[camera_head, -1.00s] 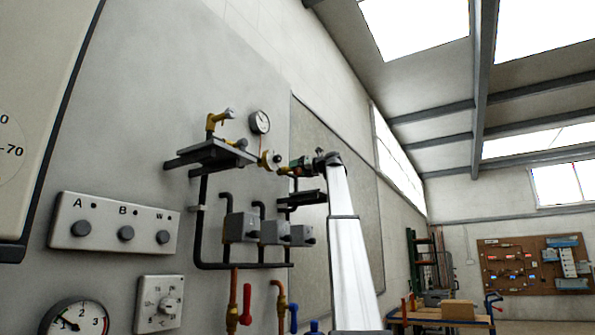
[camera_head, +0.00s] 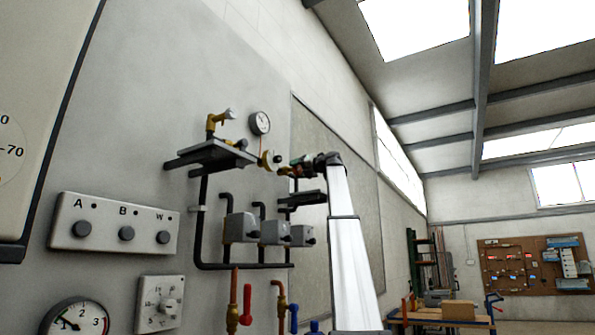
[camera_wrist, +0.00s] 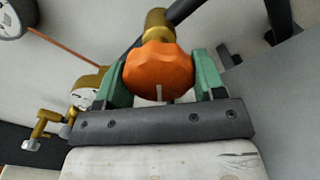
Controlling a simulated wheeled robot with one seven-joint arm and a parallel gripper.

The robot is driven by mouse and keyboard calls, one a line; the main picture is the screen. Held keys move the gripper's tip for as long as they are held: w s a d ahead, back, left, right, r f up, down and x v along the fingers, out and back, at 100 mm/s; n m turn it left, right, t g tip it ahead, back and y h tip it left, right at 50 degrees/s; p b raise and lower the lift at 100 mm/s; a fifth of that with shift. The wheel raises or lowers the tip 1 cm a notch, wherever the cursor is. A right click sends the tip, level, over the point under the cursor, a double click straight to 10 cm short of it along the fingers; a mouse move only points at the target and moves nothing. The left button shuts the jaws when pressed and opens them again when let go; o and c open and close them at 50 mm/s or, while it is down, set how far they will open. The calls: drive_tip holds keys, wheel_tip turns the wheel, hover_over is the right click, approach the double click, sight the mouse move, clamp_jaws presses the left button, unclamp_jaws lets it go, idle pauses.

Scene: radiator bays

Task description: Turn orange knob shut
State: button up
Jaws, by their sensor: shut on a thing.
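The orange knob (camera_wrist: 158,69) sits on a brass valve stem (camera_wrist: 156,24) in the wrist view. It is scalloped, with a short pale mark at its lower edge. My gripper (camera_wrist: 160,75) has its green fingers on both sides of the knob, shut on it. In the head view my gripper (camera_head: 300,165) is at the valve on the wall, at the end of my white arm, and the knob is mostly hidden there.
A brass fitting with a tap (camera_head: 216,120) and a round gauge (camera_head: 260,123) are left of my gripper. Grey boxes (camera_head: 240,228) on dark pipes hang below. A red lever (camera_head: 246,305) and a control panel (camera_head: 115,225) are lower left. Free room lies to the right.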

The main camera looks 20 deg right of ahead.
drive_tip(key=o, duration=0.9)
drive_tip(key=shift+f, duration=0.1)
drive_tip(key=shift+o, duration=0.2)
drive_tip(key=v, duration=1)
drive_tip(key=shift+s+d, duration=0.25)
drive_tip(key=shift+s, duration=0.1)
